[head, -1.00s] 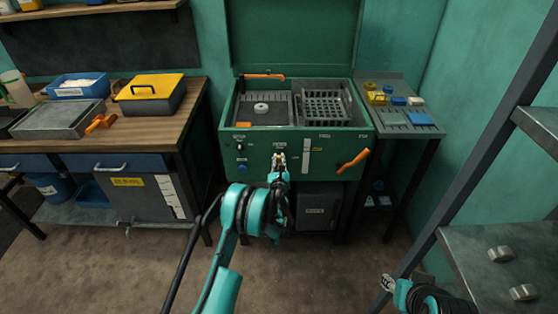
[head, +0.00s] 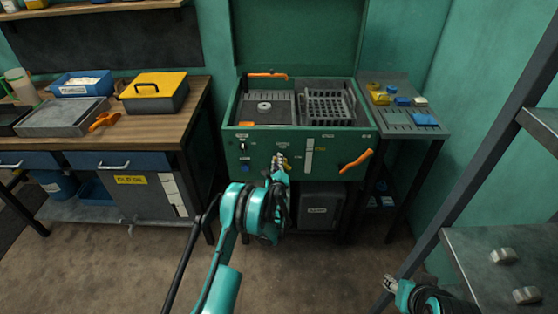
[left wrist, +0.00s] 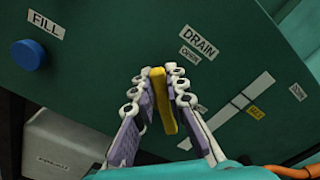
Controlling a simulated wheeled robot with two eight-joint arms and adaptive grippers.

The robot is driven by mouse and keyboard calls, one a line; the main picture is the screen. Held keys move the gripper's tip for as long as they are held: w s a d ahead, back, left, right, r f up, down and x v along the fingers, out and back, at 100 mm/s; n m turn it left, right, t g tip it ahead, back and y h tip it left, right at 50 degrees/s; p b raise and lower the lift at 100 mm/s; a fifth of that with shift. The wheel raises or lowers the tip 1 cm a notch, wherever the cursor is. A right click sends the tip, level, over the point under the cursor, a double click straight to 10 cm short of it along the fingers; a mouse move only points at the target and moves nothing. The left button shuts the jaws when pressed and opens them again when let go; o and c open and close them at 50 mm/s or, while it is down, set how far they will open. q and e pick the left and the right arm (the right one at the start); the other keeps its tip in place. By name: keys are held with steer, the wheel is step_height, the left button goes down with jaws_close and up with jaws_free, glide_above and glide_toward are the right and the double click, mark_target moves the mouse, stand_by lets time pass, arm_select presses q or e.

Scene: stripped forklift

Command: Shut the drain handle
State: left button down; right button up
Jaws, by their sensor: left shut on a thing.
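The drain handle is a yellow lever (left wrist: 162,100) on the green front panel of the washing machine (head: 236,155). In the left wrist view it lies between the two fingers of my left gripper (left wrist: 161,82), below the DRAIN and OPEN labels. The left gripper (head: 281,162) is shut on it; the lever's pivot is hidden. In the head view the gripper covers most of the handle. My right gripper (head: 389,283) is small at the lower right, away from the machine, and its opening cannot be made out.
A blue FILL button (left wrist: 30,55) is left of the handle. An orange lever (head: 356,160) sticks out at the panel's right. A workbench (head: 150,122) stands left, a side table (head: 402,133) right, and a dark rack (head: 490,150) at the near right.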

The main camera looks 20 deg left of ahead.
arm_select(q)
steer(key=n, duration=0.2)
steer(key=f+n, duration=0.1)
steer(key=n, duration=0.1)
steer(key=shift+s+a+n, duration=0.15)
steer(key=shift+a+n, duration=0.05)
steer(key=shift+n, duration=0.1)
steer(key=shift+f+n, duration=0.25)
steer(key=shift+n, duration=0.7)
steer(key=shift+f+n, duration=0.25)
steer(key=shift+n, duration=0.7)
steer(key=c, duration=1.5)
jaws_free()
steer(key=shift+c, duration=0.2)
steer(key=shift+r, duration=0.1)
step_height(320, 180, up, 10)
steer(key=shift+f, duration=0.1)
